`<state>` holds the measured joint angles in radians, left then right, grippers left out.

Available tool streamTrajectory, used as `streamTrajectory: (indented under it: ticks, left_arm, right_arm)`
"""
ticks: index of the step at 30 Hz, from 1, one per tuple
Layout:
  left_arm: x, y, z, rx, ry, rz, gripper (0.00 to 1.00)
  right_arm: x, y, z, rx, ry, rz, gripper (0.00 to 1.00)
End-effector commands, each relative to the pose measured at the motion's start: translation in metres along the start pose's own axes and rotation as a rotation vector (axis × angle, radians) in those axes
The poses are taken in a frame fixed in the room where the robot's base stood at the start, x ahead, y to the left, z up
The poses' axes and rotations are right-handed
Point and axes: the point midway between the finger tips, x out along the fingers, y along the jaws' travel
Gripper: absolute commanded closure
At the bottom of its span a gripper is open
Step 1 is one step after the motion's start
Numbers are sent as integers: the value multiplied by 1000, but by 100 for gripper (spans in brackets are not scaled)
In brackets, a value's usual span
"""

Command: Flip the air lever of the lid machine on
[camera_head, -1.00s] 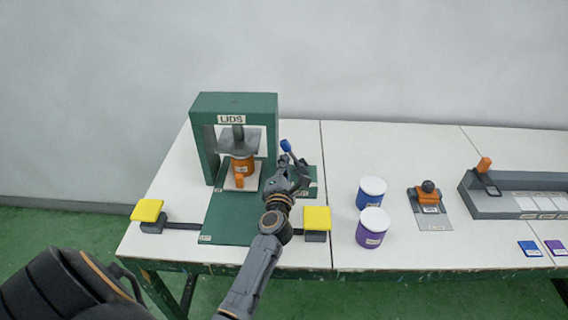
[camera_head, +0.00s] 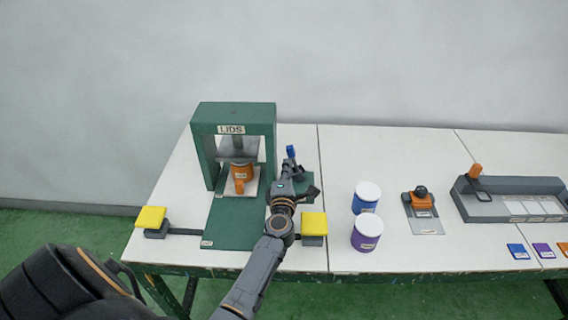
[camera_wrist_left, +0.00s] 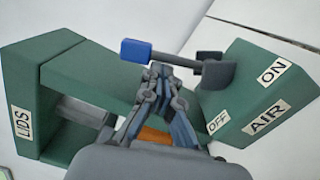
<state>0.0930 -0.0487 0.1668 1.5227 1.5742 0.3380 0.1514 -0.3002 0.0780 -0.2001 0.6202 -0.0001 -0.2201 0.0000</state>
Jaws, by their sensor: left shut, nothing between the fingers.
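The lid machine (camera_head: 265,112) is a green frame marked LIDS at the left of the table. An orange can (camera_head: 241,174) stands under its grey press plate. The air lever has a blue handle (camera_head: 290,152) and shows larger in the left wrist view (camera_wrist_left: 136,50). Its grey rod runs to a pivot on a green box (camera_wrist_left: 250,95) labelled AIR, ON and OFF. My left gripper (camera_wrist_left: 160,70) is shut and empty, its fingertips at the rod beside the blue handle. I cannot tell whether they touch. In the head view it is right of the press. My right gripper is not visible.
Yellow pads (camera_head: 151,217) flank the machine's green base, another (camera_head: 314,223) close to my left arm. White-lidded blue (camera_head: 367,198) and purple (camera_head: 367,230) cans stand to the right. Further right are an orange-and-grey tool (camera_head: 420,203) and a grey rack (camera_head: 500,205).

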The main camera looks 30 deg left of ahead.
Motion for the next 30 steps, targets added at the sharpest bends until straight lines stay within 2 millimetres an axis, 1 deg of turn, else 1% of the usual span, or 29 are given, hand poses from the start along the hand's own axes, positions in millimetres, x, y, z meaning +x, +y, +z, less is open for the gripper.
streamTrajectory:
  ticks: [1,3,12,21,30]
  left_arm:
    - [0,8,6,40,-3,-4,100]
    - [1,9,10,105,-2,-7,100]
    - [1,9,27,388,-1,-22,100]
    - [2,4,41,624,0,-32,100]
    - [2,-1,48,759,0,-39,100]
  right_arm:
    - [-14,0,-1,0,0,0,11]
    - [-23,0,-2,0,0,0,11]
    - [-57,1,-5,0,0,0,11]
    - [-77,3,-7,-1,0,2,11]
    - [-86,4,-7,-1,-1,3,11]
